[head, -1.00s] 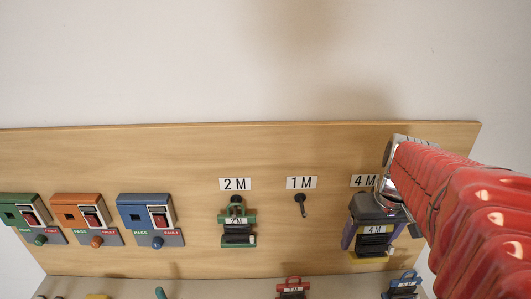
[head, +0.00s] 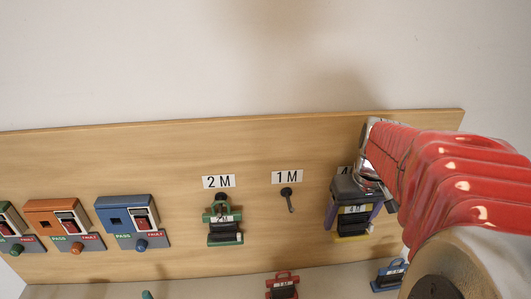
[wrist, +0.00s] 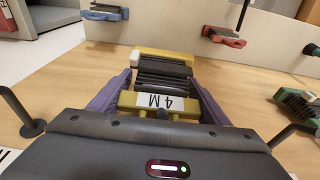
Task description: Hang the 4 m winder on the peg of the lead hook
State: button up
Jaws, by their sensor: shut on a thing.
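The yellow 4 m winder (head: 352,236) with dark wound lead hangs upright below my gripper (head: 356,208), against or just in front of the wooden board. My gripper is shut on it: in the wrist view its purple fingers flank the winder (wrist: 161,101), whose 4 M tag faces the camera. The 4 M board label (head: 344,171) is mostly covered by my gripper. The 4 M peg cannot be made out in the head view. A small dark stub shows at the winder's frame in the wrist view; I cannot tell whether it is the peg.
The 1 M peg (head: 288,196) is bare. A green winder (head: 225,225) hangs on the 2 M peg. A red winder (head: 283,287) and a blue winder (head: 389,275) lie below the board. Coloured switch boxes (head: 130,222) are at left. Another peg (wrist: 32,129) shows left in the wrist view.

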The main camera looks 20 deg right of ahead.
jog(key=shift+w+f, duration=0.15)
jog(key=shift+f, duration=0.75)
jog(key=o, duration=1.2)
jog(key=shift+o, duration=0.2)
jog(key=r, duration=0.5)
jog(key=s+r, duration=0.1)
jog(key=r, duration=0.4)
jog(key=s+r, duration=0.1)
jog(key=r, duration=0.4)
jog(key=shift+s+a, duration=0.15)
jog(key=shift+a, duration=0.15)
jog(key=shift+f, duration=0.1)
